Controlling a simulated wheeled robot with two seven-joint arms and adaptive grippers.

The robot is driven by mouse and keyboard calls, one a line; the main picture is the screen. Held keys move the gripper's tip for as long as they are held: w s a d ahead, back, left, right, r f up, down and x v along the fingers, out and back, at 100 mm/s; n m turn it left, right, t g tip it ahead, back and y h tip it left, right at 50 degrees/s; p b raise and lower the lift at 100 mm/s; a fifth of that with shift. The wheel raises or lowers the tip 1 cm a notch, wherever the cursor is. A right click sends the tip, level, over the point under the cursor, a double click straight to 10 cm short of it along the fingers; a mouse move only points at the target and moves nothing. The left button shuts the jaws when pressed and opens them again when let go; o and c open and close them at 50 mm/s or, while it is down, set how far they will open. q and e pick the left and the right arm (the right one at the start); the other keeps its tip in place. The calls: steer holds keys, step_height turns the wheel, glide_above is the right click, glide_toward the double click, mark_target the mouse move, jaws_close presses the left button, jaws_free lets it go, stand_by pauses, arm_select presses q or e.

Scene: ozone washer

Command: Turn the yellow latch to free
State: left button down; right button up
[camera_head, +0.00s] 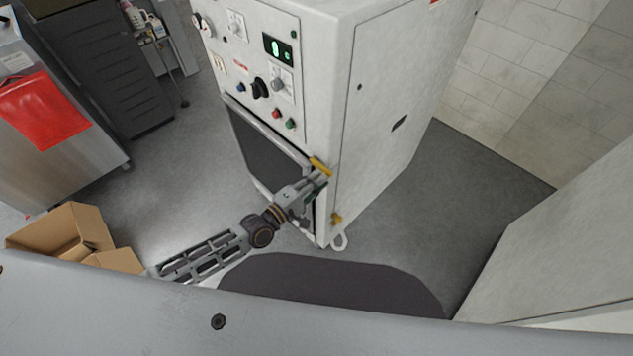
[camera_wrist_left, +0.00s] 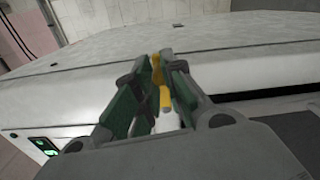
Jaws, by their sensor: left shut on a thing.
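The ozone washer (camera_head: 385,110) is a tall white cabinet with a dark door window (camera_head: 262,150) on its front. A yellow latch (camera_head: 320,166) sits at the upper right of the door, by the cabinet's front corner. My left gripper (camera_head: 322,179) reaches to it from the lower left. In the left wrist view the yellow latch (camera_wrist_left: 164,98) stands between the green-padded fingers of my left gripper (camera_wrist_left: 158,90), which are shut on it. The fingers hide part of it. A second yellow piece (camera_head: 336,219) shows lower on the same edge. My right gripper is not in view.
The control panel (camera_head: 262,80) above the door has knobs, buttons and a green display. Open cardboard boxes (camera_head: 75,235) stand at the lower left. A steel cabinet with a red cloth (camera_head: 42,110) is at the far left. The grey floor (camera_head: 450,200) right of the washer is clear.

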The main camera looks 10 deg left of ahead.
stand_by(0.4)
arm_select(q)
steer(key=c, duration=1.4)
jaws_free()
steer(key=shift+c, duration=0.2)
steer(key=v, duration=1.2)
steer(key=shift+a, duration=0.1)
